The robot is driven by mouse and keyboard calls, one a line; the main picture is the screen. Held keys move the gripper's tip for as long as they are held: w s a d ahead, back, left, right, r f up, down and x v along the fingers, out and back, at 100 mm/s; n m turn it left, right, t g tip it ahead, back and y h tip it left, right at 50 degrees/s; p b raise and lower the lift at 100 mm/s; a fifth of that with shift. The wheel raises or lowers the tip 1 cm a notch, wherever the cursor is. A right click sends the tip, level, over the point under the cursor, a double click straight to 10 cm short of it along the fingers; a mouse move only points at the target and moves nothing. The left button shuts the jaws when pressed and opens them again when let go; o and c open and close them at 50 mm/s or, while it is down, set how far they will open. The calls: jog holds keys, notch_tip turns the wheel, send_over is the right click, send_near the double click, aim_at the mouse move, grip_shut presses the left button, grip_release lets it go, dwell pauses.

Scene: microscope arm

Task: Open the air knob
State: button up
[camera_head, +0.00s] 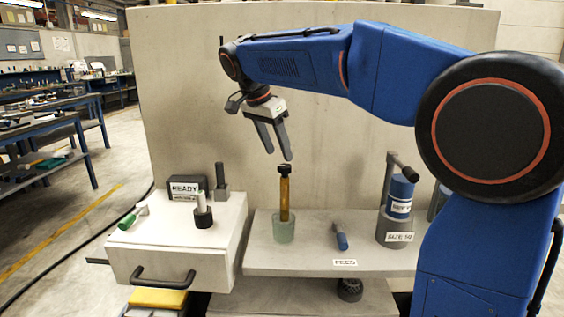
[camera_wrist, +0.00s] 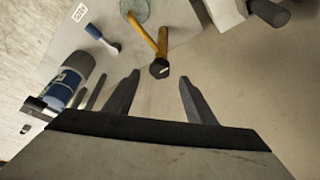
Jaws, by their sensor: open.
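No part is legibly marked as the air knob, so I cannot tell which one it is. A small blue-handled lever (camera_head: 340,240) lies on the grey shelf behind a small label (camera_head: 345,262); it also shows in the wrist view (camera_wrist: 97,34). A dark round knob (camera_head: 349,289) sits under the shelf's front edge. My gripper (camera_head: 280,154) is open and empty, pointing down above the black cap (camera_head: 284,170) of an amber rod (camera_head: 284,200). In the wrist view, the cap (camera_wrist: 159,68) appears between and beyond my open fingertips (camera_wrist: 159,80).
The rod stands in a greenish glass cup (camera_head: 284,230). A blue cylinder (camera_head: 400,195) with a dark handle stands at the shelf's right. A white box (camera_head: 180,255) with a black front handle (camera_head: 163,281) stands left. A beige panel (camera_head: 200,100) rises behind.

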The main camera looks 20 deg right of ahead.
aim_at(284, 166)
jog(key=shift+x, duration=2.55)
jog(key=shift+c, duration=0.3)
jog(key=c, duration=1)
